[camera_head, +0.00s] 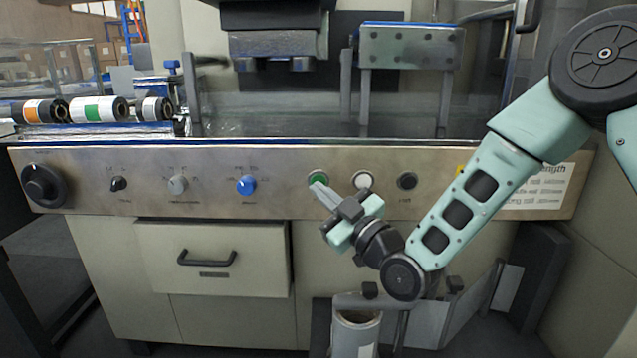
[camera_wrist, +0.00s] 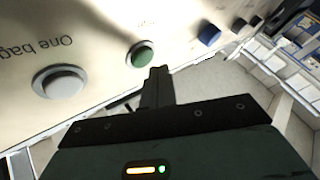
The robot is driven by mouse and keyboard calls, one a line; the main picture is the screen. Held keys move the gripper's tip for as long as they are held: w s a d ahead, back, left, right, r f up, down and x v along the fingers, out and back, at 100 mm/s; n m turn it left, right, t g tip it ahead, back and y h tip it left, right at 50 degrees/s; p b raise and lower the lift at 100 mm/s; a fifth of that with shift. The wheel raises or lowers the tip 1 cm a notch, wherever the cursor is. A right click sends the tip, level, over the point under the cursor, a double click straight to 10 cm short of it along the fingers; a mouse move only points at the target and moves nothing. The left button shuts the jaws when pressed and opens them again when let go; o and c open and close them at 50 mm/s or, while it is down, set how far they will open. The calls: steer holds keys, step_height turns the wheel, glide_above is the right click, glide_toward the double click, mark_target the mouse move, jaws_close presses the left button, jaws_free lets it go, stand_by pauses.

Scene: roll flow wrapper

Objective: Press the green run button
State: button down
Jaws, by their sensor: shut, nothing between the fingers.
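The green run button (camera_head: 318,178) sits on the metal control panel, left of a white button (camera_head: 362,180). In the wrist view the green button (camera_wrist: 143,54) shows just beyond my fingertips, up and to the left of them. My gripper (camera_head: 322,190) is shut and empty, its fingertips close in front of the green button and slightly below it. In the wrist view the closed fingers (camera_wrist: 159,75) point toward the panel. I cannot tell whether the tips touch the button.
The panel (camera_head: 215,203) also carries a blue knob (camera_head: 246,185), a grey knob (camera_head: 178,184), a dark button (camera_head: 407,181) and a large black rotary switch (camera_head: 43,185). A drawer (camera_head: 215,272) with a black handle is below. A cylinder (camera_head: 355,335) stands under my arm.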

steer(key=shift+w, duration=0.15)
steer(key=shift+w, duration=0.3)
steer(key=shift+w+b, duration=0.3)
steer(key=shift+w, duration=0.1)
stand_by(1.1)
steer(key=shift+s, duration=0.85)
steer(key=shift+s+b, duration=0.8)
steer(key=shift+s, duration=1.7)
